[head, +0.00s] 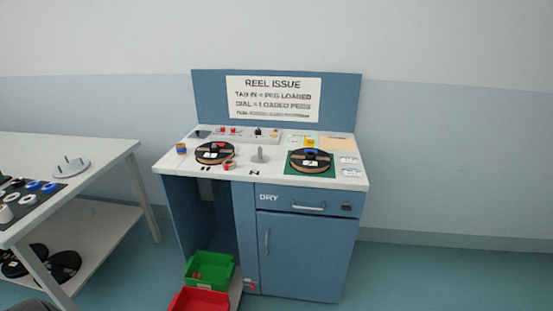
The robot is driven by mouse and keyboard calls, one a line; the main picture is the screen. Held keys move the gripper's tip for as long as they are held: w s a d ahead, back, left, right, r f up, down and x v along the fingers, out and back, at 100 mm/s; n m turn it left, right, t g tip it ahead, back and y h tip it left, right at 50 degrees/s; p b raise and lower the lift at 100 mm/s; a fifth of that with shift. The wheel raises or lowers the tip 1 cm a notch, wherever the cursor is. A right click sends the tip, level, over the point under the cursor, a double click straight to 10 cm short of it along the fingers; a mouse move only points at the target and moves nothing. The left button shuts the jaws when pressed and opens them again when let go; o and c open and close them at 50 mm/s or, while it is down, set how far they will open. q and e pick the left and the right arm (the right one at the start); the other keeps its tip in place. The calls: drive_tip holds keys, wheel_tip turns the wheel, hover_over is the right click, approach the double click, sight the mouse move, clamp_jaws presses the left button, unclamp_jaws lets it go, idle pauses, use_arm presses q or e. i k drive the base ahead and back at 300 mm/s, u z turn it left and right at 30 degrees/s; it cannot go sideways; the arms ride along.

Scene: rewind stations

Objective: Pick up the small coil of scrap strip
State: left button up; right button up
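I cannot clearly make out the small coil of scrap strip at this distance. A small orange-brown and blue item (181,149) stands at the left edge of the REEL ISSUE station's white top (274,178). A small brownish item (198,276) lies in the green bin (222,262) low at the station's left. Either is too small to identify for certain. Neither of my grippers is in view.
Two dark reels, left (213,153) and right (311,162), lie on the station top with a grey post (260,154) between. A red bin (201,300) is in front of the green one. A white table (105,152) stands left. The floor at right is clear.

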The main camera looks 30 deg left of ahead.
sight(228, 165)
drive_tip(key=z, duration=0.05)
drive_tip(key=i, duration=1.25)
drive_tip(key=u, duration=0.65)
